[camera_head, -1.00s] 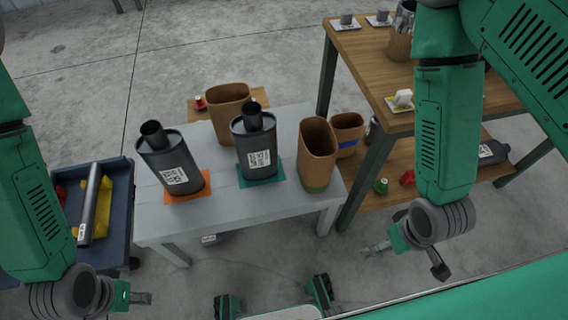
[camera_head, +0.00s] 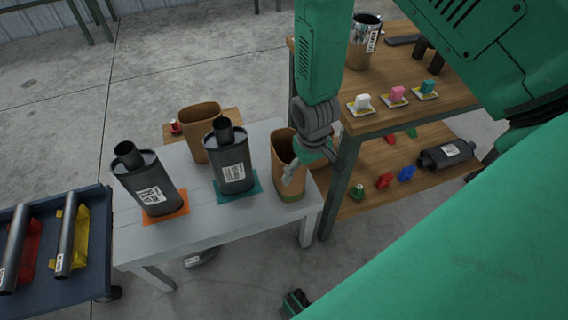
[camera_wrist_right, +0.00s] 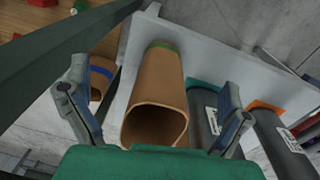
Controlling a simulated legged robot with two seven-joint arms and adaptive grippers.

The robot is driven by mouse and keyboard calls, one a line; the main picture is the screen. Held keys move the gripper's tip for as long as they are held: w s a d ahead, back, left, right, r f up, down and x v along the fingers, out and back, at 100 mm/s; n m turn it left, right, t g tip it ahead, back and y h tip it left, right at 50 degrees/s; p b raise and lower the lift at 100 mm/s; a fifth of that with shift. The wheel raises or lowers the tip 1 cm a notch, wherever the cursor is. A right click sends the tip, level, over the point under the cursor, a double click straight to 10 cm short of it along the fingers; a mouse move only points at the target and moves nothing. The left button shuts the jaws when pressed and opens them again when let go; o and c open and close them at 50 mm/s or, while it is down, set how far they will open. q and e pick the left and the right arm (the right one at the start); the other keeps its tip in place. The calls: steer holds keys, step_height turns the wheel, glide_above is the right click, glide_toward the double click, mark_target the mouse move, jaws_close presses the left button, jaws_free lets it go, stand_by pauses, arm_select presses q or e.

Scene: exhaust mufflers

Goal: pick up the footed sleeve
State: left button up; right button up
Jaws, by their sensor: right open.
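The footed sleeve, a brown open-topped sleeve with a green band at its foot (camera_head: 283,152), stands upright at the right end of the grey table. In the right wrist view the sleeve (camera_wrist_right: 155,88) lies between the two fingers, its open mouth towards me. My right gripper (camera_head: 309,163) is open at the right side of the sleeve and hides part of it in the head view. In the right wrist view the gripper (camera_wrist_right: 150,100) has clear gaps on both sides of the sleeve, so no grip on it shows. My left gripper is out of view.
Two dark mufflers stand on an orange mat (camera_head: 166,213) and a teal mat (camera_head: 246,192), left of the sleeve. Another brown sleeve (camera_head: 199,147) stands behind. A blue-banded sleeve (camera_wrist_right: 101,72) is close by. The wooden shelf unit (camera_head: 349,178) is close on the right.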

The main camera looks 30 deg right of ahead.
steer(key=w+d+r+m, duration=0.1)
steer(key=w+r, duration=1)
step_height(320, 180, down, 14)
steer(key=b, duration=0.4)
steer(key=shift+s+a+r+y, duration=0.15)
steer(key=shift+a+r+y, duration=0.05)
steer(key=shift+y, duration=0.1)
steer(key=c, duration=1.3)
